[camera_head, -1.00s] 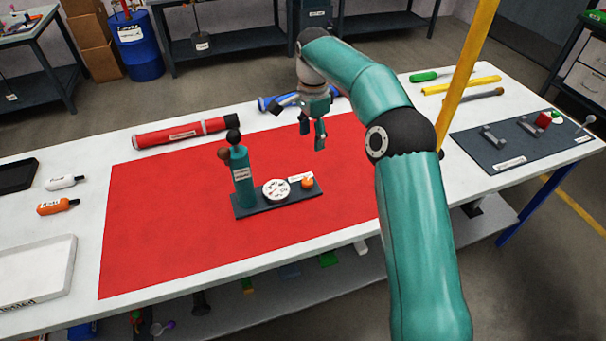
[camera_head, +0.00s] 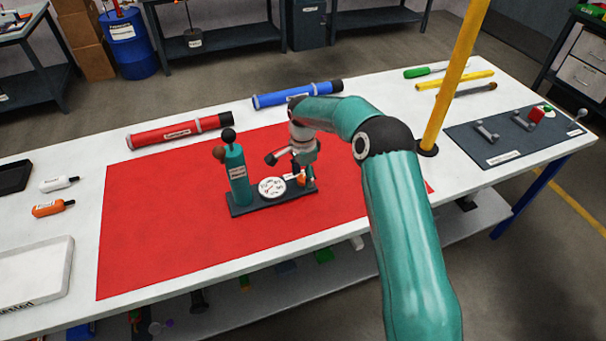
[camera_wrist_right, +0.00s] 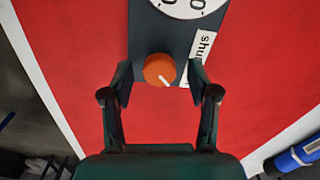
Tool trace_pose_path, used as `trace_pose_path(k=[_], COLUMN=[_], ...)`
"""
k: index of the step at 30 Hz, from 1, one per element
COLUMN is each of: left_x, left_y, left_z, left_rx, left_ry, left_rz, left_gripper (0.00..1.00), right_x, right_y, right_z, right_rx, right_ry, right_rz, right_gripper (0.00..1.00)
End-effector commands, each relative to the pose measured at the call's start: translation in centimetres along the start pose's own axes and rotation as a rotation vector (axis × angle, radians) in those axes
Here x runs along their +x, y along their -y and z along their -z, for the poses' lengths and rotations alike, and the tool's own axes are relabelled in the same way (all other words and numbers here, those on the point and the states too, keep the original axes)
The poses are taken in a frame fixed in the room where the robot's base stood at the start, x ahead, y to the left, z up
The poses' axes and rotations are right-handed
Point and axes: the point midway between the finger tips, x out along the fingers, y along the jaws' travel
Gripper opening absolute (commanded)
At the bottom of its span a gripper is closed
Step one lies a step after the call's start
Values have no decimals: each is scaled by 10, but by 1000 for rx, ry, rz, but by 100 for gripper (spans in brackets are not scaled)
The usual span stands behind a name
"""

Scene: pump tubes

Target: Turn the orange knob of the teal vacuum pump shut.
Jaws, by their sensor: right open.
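The teal vacuum pump (camera_head: 238,176) stands upright on a dark base plate on the red mat (camera_head: 180,235). A round white dial (camera_head: 271,187) lies on the plate beside it. The orange knob (camera_head: 300,179) is at the plate's right end, partly hidden by my gripper. In the right wrist view the knob (camera_wrist_right: 159,69) has a white pointer line towards the lower right, and a label reading "shu" is beside it. My right gripper (camera_head: 305,178) is open, and its fingertips (camera_wrist_right: 160,78) are on either side of the knob with gaps. My left gripper is not in view.
A red tube (camera_head: 180,132) and a blue tube (camera_head: 295,94) lie behind the mat. A yellow post (camera_head: 455,80) stands right of my arm. A dark board with fittings (camera_head: 500,148) is at the right. White and orange bottles (camera_head: 52,208) and a white tray (camera_head: 38,268) are at the left.

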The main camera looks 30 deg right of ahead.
Motion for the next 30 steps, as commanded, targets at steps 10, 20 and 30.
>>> trace_pose_path(k=[10, 20, 30], left_x=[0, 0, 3], left_y=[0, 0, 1], left_z=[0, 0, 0], left_rx=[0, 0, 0], left_ry=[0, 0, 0], left_rz=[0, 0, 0], left_gripper=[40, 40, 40], right_x=[1, 1, 1], right_y=[0, 0, 0], right_z=[0, 0, 0], right_rx=[0, -1, -57], right_ry=[0, 0, 0], right_rz=[0, 0, 1], right_gripper=[46, 0, 0])
